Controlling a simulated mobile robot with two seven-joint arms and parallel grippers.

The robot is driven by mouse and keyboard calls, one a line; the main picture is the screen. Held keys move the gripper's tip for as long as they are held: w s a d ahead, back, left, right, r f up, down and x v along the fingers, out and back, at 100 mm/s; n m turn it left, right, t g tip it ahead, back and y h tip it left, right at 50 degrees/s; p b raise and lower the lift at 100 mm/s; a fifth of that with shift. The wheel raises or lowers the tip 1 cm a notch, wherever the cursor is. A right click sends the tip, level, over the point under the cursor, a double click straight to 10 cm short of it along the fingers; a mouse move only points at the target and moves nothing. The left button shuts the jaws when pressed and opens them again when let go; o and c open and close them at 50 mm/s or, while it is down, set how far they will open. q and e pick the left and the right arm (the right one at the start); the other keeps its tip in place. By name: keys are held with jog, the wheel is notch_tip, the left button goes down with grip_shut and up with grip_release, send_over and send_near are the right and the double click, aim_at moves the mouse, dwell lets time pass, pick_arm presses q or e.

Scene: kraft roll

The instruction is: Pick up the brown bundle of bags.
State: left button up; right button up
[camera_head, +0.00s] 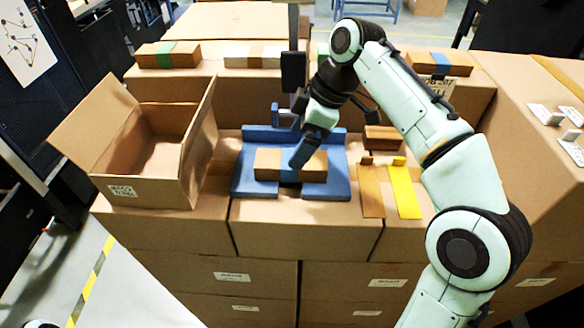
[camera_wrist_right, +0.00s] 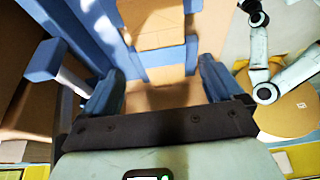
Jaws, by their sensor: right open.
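The brown bundle of bags (camera_head: 264,165) has a blue band around its middle. It lies flat on a blue holder (camera_head: 246,185) with raised sides, on top of a cardboard box in the head view. My right gripper (camera_head: 298,160) points down at the middle of the bundle and hides part of its top. In the right wrist view the gripper's two blue fingers (camera_wrist_right: 162,88) are spread apart. A brown surface with blue parts shows beyond them; I cannot tell whether the fingers touch the bundle. My left gripper is not in view.
An open, empty carton (camera_head: 150,190) stands left of the holder. Brown and yellow strips (camera_head: 403,190) and a small brown block (camera_head: 383,138) lie to its right. Behind are banded bundles, one green-banded (camera_head: 165,55) and one blue-banded (camera_head: 440,63). A dark upright post (camera_head: 293,72) stands behind the holder.

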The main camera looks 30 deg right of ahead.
jog(key=x, duration=0.1)
jog(key=b+x, duration=0.1)
jog(key=x, duration=0.3)
jog(key=shift+s+d+f, duration=0.1)
jog(key=shift+s, duration=0.15)
jog(key=shift+f, duration=0.25)
jog(key=shift+w, duration=0.2)
jog(key=c, duration=1.1)
notch_tip(320, 180, up, 10)
jog(key=p, duration=0.3)
jog(key=shift+w+f, duration=0.1)
jog(key=shift+c, duration=0.2)
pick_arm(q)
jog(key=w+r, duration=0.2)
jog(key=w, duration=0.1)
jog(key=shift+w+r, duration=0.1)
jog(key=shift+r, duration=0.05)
